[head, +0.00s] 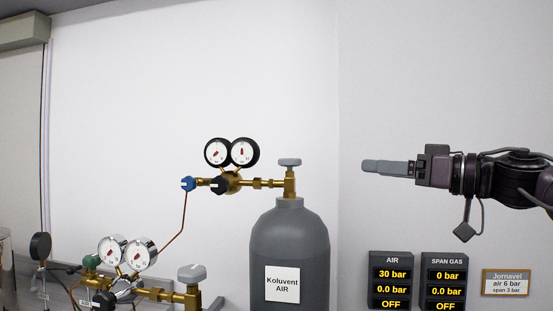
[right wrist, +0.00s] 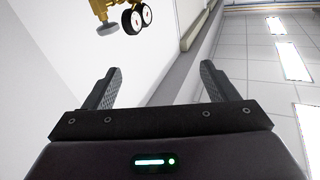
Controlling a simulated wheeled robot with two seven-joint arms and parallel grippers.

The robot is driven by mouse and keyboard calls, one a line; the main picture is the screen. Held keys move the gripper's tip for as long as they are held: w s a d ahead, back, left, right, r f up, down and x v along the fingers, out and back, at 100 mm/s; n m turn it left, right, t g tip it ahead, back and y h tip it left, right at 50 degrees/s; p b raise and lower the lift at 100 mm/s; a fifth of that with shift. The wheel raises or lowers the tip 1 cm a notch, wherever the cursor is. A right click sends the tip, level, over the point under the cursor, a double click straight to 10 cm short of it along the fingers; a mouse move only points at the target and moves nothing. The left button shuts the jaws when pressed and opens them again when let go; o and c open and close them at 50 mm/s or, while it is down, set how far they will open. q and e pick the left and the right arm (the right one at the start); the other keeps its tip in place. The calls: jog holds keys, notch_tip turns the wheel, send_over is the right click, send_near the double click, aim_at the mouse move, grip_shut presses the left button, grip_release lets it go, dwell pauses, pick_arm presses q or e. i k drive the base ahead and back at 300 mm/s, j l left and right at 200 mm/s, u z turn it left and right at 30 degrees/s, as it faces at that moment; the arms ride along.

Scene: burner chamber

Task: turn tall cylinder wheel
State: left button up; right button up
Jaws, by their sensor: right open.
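The tall grey cylinder (head: 290,250) stands in the middle of the head view, with a white label reading "Koluvent AIR". Its grey wheel (head: 290,162) sits on top of the brass valve. The wheel also shows at the top of the right wrist view (right wrist: 113,27). My right gripper (head: 378,166) comes in from the right at about the wheel's height, to the right of it and apart from it. In the right wrist view its two fingers (right wrist: 160,85) are spread with nothing between them. My left gripper is not in view.
Brass fittings carry two gauges (head: 231,152), a black knob (head: 221,186) and a blue knob (head: 188,184) left of the wheel. A shorter valve with a grey wheel (head: 192,273) is at lower left. Displays (head: 391,281) hang at lower right. The space between gripper and wheel is clear.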

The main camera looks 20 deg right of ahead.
aim_at(289, 164)
jog(key=i, duration=1)
